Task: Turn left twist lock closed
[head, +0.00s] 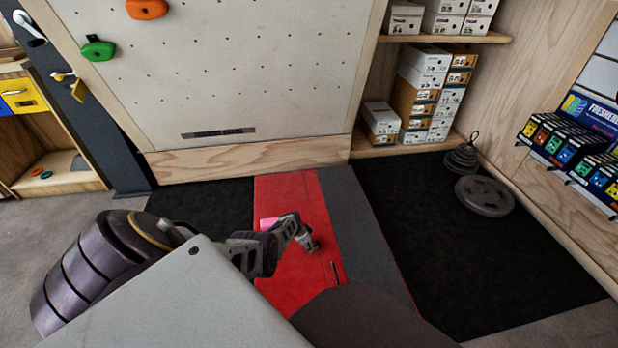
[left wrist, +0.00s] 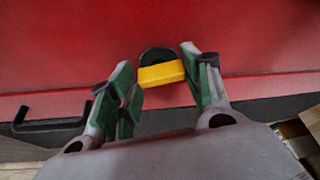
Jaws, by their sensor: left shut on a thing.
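The twist lock (left wrist: 161,75) shows in the left wrist view as a yellow bar on a round black base, set on a red surface (left wrist: 60,50). My left gripper (left wrist: 157,65) has one green-padded finger on each side of the yellow bar and is shut on it. In the head view, my left gripper (head: 306,236) is over the red panel (head: 300,190) in the middle, and the lock is hidden behind it. My right gripper is in neither view.
A small pink object (head: 268,223) lies beside the gripper. A thin black handle (head: 335,272) is on the red panel's near right; a dark grey strip (head: 360,220) runs alongside. Weight plates (head: 484,195) lie on the black mat (head: 440,240) at right. Shoe boxes (head: 423,80) stand at the back.

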